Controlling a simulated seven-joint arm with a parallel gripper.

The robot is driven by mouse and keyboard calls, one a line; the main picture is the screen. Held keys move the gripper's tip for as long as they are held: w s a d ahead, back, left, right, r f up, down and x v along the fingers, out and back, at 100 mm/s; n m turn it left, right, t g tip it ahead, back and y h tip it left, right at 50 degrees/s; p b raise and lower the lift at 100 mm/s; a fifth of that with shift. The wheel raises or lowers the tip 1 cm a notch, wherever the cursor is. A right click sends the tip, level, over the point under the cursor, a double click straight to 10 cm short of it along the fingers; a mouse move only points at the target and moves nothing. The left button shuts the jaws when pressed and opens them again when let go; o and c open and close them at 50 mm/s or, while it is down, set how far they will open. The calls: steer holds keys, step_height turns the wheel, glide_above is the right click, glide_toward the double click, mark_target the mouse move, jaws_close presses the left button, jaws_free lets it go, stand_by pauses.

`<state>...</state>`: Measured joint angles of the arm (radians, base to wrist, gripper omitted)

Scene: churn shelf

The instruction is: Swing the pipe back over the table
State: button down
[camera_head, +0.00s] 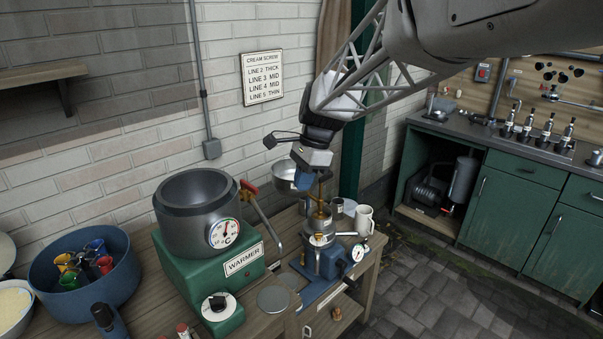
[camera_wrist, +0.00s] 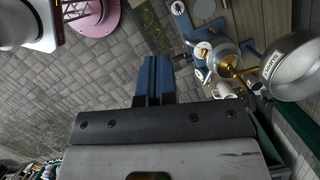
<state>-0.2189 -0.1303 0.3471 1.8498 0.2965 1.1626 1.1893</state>
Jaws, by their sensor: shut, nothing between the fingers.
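A grey metal pipe (camera_head: 262,217) slants down from a red-and-yellow tap on the right side of the warmer's dark pot (camera_head: 195,225). Its lower end is close to the table (camera_head: 277,325), left of the blue separator (camera_head: 332,262). I cannot make out the pipe in the wrist view. My gripper (camera_head: 304,188) points down above the separator, near its brass stem (camera_head: 321,215) and the steel bowl (camera_head: 285,177). In the wrist view its blue fingers (camera_wrist: 155,75) are together and empty, over the floor beside the separator parts (camera_wrist: 227,55). My gripper appears apart from the pipe.
A white mug (camera_head: 364,221) stands right of the separator. The green warmer base (camera_head: 213,280) and a blue tub (camera_head: 85,268) of coloured cups occupy the left. A green cabinet (camera_head: 515,215) stands across the floor at right. Open paving (camera_head: 430,300) lies between.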

mark_target(270, 229)
steer(key=s+a+f, duration=0.2)
steer(key=a+f, duration=0.3)
steer(key=f, duration=0.4)
steer(key=shift+s+a, duration=0.25)
steer(key=shift+s, duration=0.15)
steer(key=shift+s+a, duration=0.65)
steer(key=shift+a, duration=0.35)
steer(key=shift+d, duration=0.1)
